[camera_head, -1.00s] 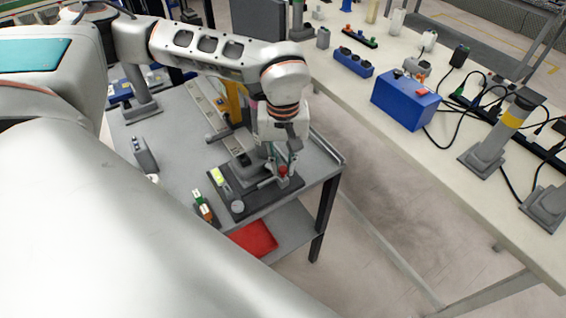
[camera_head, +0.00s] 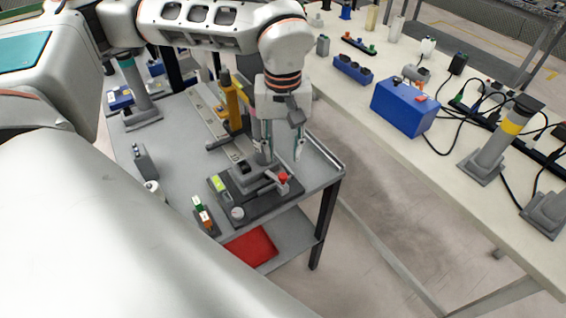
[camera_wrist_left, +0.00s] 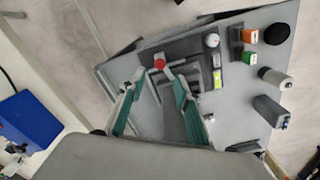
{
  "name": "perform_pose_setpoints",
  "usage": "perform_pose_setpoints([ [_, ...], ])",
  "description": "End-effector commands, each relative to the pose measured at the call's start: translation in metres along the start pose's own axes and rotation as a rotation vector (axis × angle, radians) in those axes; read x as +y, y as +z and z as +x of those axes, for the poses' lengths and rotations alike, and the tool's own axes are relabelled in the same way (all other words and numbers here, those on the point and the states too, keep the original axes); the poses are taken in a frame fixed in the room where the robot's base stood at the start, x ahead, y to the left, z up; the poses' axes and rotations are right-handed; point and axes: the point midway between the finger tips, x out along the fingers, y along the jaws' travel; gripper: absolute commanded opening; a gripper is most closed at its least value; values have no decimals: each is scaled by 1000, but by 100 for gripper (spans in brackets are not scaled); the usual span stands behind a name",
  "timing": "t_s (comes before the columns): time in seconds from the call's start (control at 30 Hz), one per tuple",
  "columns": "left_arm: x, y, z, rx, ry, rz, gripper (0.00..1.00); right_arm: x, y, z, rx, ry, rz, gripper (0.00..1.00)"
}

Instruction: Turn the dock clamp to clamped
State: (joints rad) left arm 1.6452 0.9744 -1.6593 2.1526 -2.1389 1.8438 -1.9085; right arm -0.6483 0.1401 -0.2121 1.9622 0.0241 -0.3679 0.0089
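The dock clamp is a dark plate (camera_head: 255,205) on the grey cart, with a grey block and a lever bearing a red knob (camera_head: 283,177). In the left wrist view the red knob (camera_wrist_left: 159,62) shows just beyond the fingertips, on a short grey lever. My left gripper (camera_head: 281,156) is above the clamp, pointing down, with its fingers apart and nothing between them. Its green-padded fingers also show spread in the left wrist view (camera_wrist_left: 157,88). The knob appears clear of both fingers. My right gripper is not in view.
A yellow upright part (camera_head: 231,102) stands behind the clamp. A small block with green and orange parts (camera_head: 204,216) is at its left. A red tray (camera_head: 252,246) lies on the lower shelf. A long bench (camera_head: 440,185) with a blue box (camera_head: 404,106) runs along the right.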

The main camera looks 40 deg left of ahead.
Motion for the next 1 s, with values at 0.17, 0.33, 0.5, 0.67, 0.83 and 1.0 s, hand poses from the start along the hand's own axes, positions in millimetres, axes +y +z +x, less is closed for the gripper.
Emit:
perform_pose_setpoints([
  [0.17, 1, -1, -29, 2, 2, 0, 33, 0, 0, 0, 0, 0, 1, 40],
  [0.33, 0, 0, -41, 0, 0, 1, 33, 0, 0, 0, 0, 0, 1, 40],
  [0.5, 0, 0, -44, -1, -1, 1, 33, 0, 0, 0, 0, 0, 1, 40],
  [0.67, 0, 0, -44, -1, 0, 1, 33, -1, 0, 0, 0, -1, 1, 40],
  [0.83, 0, 0, -43, -1, 0, 1, 33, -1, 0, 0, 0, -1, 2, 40],
  [1.0, 0, 0, -43, -1, 0, 1, 33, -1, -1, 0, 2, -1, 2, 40],
])
